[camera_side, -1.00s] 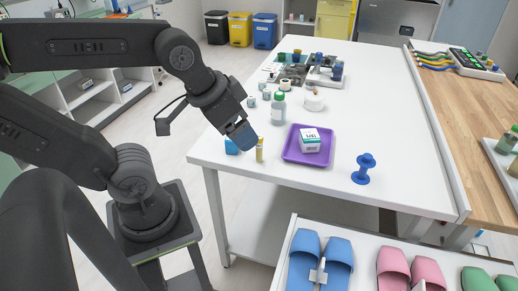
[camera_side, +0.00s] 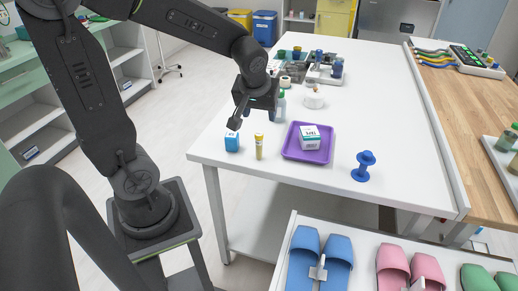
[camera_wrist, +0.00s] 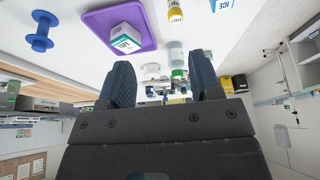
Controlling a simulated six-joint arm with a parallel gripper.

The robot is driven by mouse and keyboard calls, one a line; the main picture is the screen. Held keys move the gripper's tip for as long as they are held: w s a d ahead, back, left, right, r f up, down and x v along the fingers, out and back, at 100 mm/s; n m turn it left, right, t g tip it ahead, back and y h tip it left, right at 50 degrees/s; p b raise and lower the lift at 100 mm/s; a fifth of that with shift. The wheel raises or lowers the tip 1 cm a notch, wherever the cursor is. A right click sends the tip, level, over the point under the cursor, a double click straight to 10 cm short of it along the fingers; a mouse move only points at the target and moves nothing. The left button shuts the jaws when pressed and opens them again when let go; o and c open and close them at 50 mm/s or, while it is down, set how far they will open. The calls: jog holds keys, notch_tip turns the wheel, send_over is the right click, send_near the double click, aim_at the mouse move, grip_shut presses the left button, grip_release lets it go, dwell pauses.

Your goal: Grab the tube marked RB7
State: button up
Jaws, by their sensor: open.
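A small yellow tube (camera_side: 259,147) with a pale label stands upright near the table's front left edge. In the wrist view it shows at the top (camera_wrist: 175,12), cut by the frame edge. I cannot read RB7 on it or on anything else. My gripper (camera_wrist: 162,64) is open, with its two dark fingers wide apart and nothing seen held.
A blue ICE box (camera_side: 232,142) stands left of the tube, and a purple tray (camera_side: 291,151) with a white box (camera_side: 310,138) right of it. A clear bottle (camera_side: 281,107) stands behind. A blue spool (camera_side: 364,168) is farther right. The right half of the table is mostly clear.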

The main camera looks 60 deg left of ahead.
aim_at(259, 134)
jog(key=w+a+f, duration=0.1)
jog(key=a+f, duration=0.1)
jog(key=f, duration=0.1)
jog(key=w+a+f+n, duration=0.1)
jog(key=a+f, duration=0.1)
jog(key=f, duration=0.2)
jog(key=w+a+f+n, duration=0.1)
jog(key=a+f, duration=0.1)
jog(key=f, duration=0.1)
jog(key=shift+w+a+f+g, duration=0.1)
jog(key=shift+w+f+g, duration=0.1)
jog(key=shift+f+g, duration=0.15)
jog(key=shift+a+x, duration=0.15)
jog(key=shift+x, duration=1.3)
jog(key=shift+a+x, duration=0.1)
jog(key=shift+x, duration=1.35)
jog(key=shift+s+r, duration=0.1)
jog(key=shift+s, duration=0.05)
jog(key=c, duration=1)
jog(key=shift+r, duration=0.1)
